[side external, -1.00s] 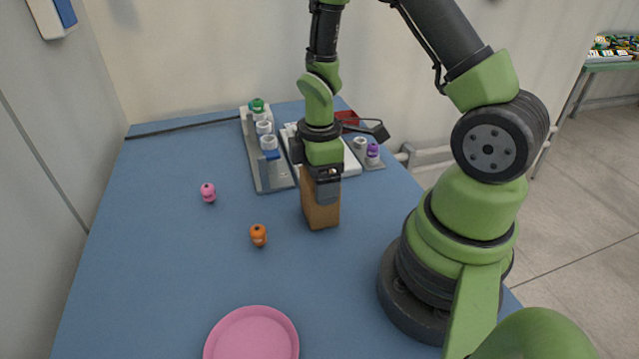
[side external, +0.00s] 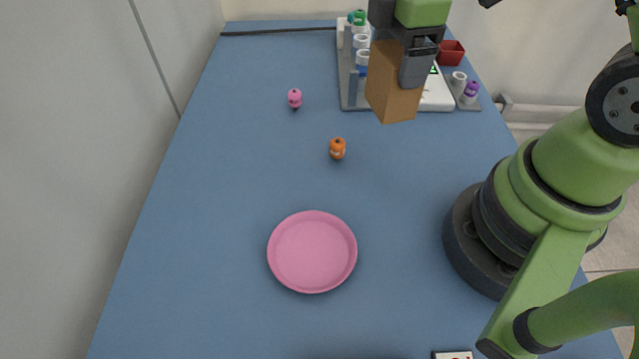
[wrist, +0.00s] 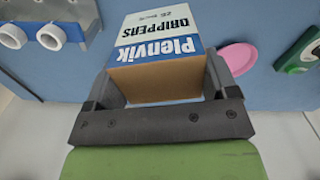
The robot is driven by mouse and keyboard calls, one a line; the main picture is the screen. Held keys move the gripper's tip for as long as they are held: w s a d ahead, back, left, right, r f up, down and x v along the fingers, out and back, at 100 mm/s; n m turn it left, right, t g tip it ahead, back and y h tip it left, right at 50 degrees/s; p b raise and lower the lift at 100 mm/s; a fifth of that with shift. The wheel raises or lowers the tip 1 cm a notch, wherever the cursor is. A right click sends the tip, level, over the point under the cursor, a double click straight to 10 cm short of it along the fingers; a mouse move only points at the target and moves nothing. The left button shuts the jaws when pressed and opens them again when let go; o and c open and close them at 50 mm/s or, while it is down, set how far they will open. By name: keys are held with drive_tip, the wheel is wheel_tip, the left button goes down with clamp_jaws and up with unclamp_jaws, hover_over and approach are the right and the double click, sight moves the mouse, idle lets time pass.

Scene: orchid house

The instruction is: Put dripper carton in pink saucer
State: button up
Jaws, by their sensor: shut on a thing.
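The dripper carton (side external: 393,88) is a brown cardboard box. In the wrist view the carton (wrist: 160,45) shows a blue and white label reading "Plenvik DRIPPERS". My gripper (side external: 412,62) is shut on its upper part and holds it upright. It seems to hang above the table, at the back right of the saucer. The pink saucer (side external: 312,252) lies flat and empty on the blue table, nearer the camera. Part of the saucer (wrist: 238,57) also shows at the right of the wrist view.
A pink small item (side external: 295,98) and an orange one (side external: 337,148) stand on the table (side external: 200,210) behind the saucer. A grey rack (side external: 352,90) with several fittings and a red box (side external: 451,53) are at the back. Table left of the saucer is clear.

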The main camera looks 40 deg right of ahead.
drive_tip(key=s+a+n, duration=0.3)
drive_tip(key=a+n, duration=0.4)
drive_tip(key=a, duration=0.4)
drive_tip(key=s+a+n, duration=0.2)
drive_tip(key=a+n, duration=0.5)
drive_tip(key=a, duration=0.4)
drive_tip(key=shift+n, duration=0.4)
drive_tip(key=shift+s+a+f, duration=0.1)
drive_tip(key=shift+s+f, duration=0.1)
drive_tip(key=shift+f, duration=2.2)
drive_tip(key=shift+s+a+f, duration=0.1)
drive_tip(key=shift+s+f, duration=0.05)
drive_tip(key=shift+f, duration=2.2)
drive_tip(key=shift+f, duration=0.2)
drive_tip(key=o, duration=0.9)
drive_tip(key=shift+c, duration=0.2)
drive_tip(key=shift+r, duration=0.1)
